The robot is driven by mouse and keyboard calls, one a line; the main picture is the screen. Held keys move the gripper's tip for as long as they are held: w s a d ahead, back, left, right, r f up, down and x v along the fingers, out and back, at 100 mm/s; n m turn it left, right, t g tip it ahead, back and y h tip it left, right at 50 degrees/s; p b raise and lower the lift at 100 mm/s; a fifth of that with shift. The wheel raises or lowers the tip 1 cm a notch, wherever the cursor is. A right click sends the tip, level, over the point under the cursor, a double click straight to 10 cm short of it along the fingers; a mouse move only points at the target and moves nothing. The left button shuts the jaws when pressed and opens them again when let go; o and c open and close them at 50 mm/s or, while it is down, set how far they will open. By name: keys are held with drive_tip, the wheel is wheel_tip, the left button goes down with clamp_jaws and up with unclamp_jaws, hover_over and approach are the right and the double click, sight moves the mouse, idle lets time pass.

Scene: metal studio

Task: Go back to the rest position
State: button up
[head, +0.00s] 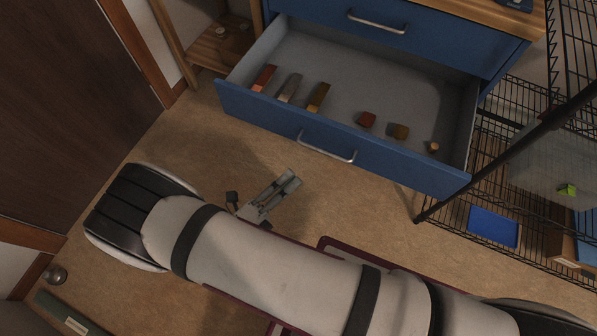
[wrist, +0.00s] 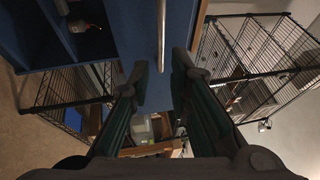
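My gripper (head: 280,188) is in front of the open blue drawer (head: 240,102), low and left of its handle (head: 326,150) in the head view. In the wrist view, the two dark green fingers of my gripper (wrist: 161,85) stand apart with nothing held between them. A thin metal bar (wrist: 162,35), seemingly a drawer handle, runs up beyond the gap between the fingertips. My arm stretches across the lower part of the head view and hides the floor beneath it.
The drawer holds several small blocks, including a red one (head: 264,78) and a dark red one (head: 367,120). A closed upper drawer (head: 430,45) is above it. A black wire rack (head: 500,150) stands right, a brown door (head: 70,100) left. Carpet (head: 150,140) is clear left of the gripper.

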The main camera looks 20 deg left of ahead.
drive_tip(key=shift+s, duration=0.1)
idle(0.5)
drive_tip(key=w+d+r+m+g+h, duration=0.3)
drive_tip(key=w+r+m+g, duration=0.15)
drive_tip(key=r+m, duration=0.2)
drive_tip(key=w+d+r+m+g+h, duration=0.35)
drive_tip(key=r+m+g, duration=0.2)
drive_tip(key=r, duration=0.25)
drive_tip(key=w+d+r+m+g+y, duration=0.1)
drive_tip(key=d+r+m+g+y, duration=0.2)
drive_tip(key=d+r+m+g, duration=0.8)
drive_tip(key=s+d+r+m+y, duration=0.2)
drive_tip(key=s+d+r+m, duration=0.15)
drive_tip(key=d+m, duration=0.25)
drive_tip(key=s+d+r+m+y, duration=0.2)
drive_tip(key=d+r+m+y, duration=0.1)
drive_tip(key=d+r+m, duration=0.3)
drive_tip(key=s+d+m+t+y, duration=0.45)
drive_tip(key=s+m+y, duration=0.25)
drive_tip(key=s+m, duration=0.55)
wheel_tip(320, 180, up, 20)
drive_tip(key=t+p, duration=0.2)
drive_tip(key=p, duration=1.6)
drive_tip(key=shift+w+a+m, duration=0.15)
drive_tip(key=shift+w+m, duration=0.2)
